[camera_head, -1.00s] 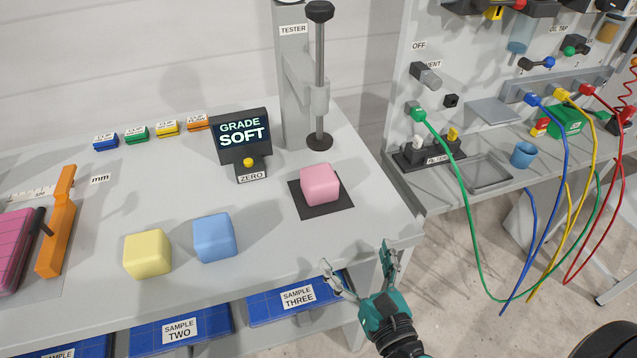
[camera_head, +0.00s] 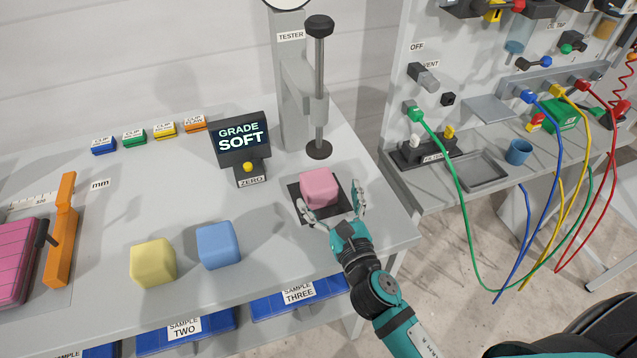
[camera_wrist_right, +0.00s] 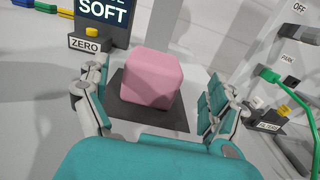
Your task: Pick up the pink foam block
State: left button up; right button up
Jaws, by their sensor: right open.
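The pink foam block (camera_head: 320,187) sits on a dark square pad (camera_head: 338,212) on the table, below the tester's plunger. My right gripper (camera_head: 334,207) is open at the front side of the block, with its fingers spread to the left and right. In the right wrist view the block (camera_wrist_right: 151,80) shows ahead between the open fingers (camera_wrist_right: 160,112), with a gap on each side. No contact is visible. My left gripper is not in view.
The tester (camera_head: 294,80) stands just behind the pad, its plunger raised above the block. The grade display (camera_head: 240,140) stands left of it. A blue block (camera_head: 218,245) and a yellow block (camera_head: 153,262) lie at the front left. Hoses hang at the right.

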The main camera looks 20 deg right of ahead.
aim_at(313, 171)
jog(key=w, duration=0.3)
jog(key=w+a+p, duration=0.1)
jog(key=w, duration=0.1)
jog(key=shift+w+f, duration=0.15)
jog(key=shift+w, duration=0.05)
jog(key=shift+d, duration=0.1)
jog(key=c, duration=0.7)
jog(key=shift+c, duration=0.3)
